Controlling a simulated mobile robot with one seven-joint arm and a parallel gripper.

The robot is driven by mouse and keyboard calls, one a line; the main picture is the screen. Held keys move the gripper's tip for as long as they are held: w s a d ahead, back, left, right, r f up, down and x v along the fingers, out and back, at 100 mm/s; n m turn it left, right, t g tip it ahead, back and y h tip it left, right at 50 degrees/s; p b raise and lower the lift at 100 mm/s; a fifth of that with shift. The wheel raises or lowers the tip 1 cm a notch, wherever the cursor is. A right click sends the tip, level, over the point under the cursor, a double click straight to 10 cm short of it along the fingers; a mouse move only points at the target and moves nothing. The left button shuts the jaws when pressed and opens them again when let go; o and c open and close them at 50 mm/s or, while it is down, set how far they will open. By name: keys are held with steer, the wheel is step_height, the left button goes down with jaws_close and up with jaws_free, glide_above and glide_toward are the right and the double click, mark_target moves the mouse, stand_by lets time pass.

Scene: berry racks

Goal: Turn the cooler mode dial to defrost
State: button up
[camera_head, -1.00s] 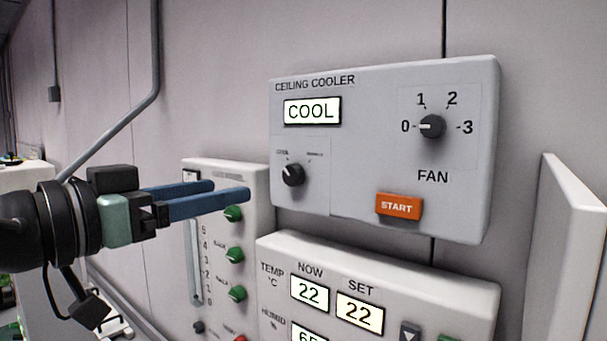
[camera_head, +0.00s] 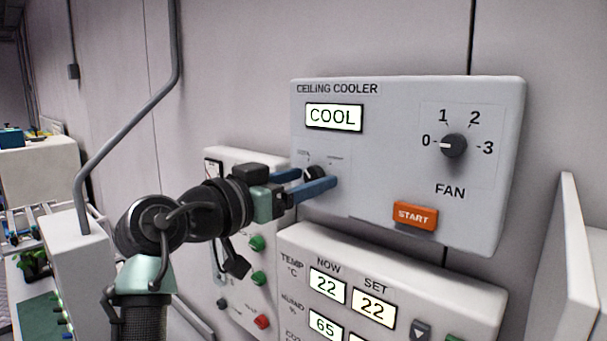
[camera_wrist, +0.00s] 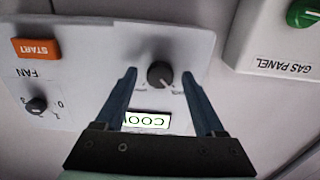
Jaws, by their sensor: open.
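The ceiling cooler panel (camera_head: 400,200) is a light grey box on the wall. Its display (camera_head: 334,117) reads COOL. The black mode dial (camera_head: 314,172) sits below the display at the panel's lower left; the wrist view shows the dial (camera_wrist: 160,74) too. My gripper (camera_head: 318,181) is open, its blue fingers on either side of the dial in the head view. In the wrist view my gripper's fingers (camera_wrist: 160,88) flank the dial with space on both sides. I cannot tell how far the fingertips are from the panel face.
The fan dial (camera_head: 453,145) points to 0, above the orange START button (camera_head: 415,215). A temperature panel (camera_head: 460,291) is mounted just below. The gas panel (camera_wrist: 272,52) with green knobs is beside the cooler panel. A white slab (camera_head: 568,265) juts out at right.

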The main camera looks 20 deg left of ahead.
steer(key=shift+c, duration=0.3)
jaws_close()
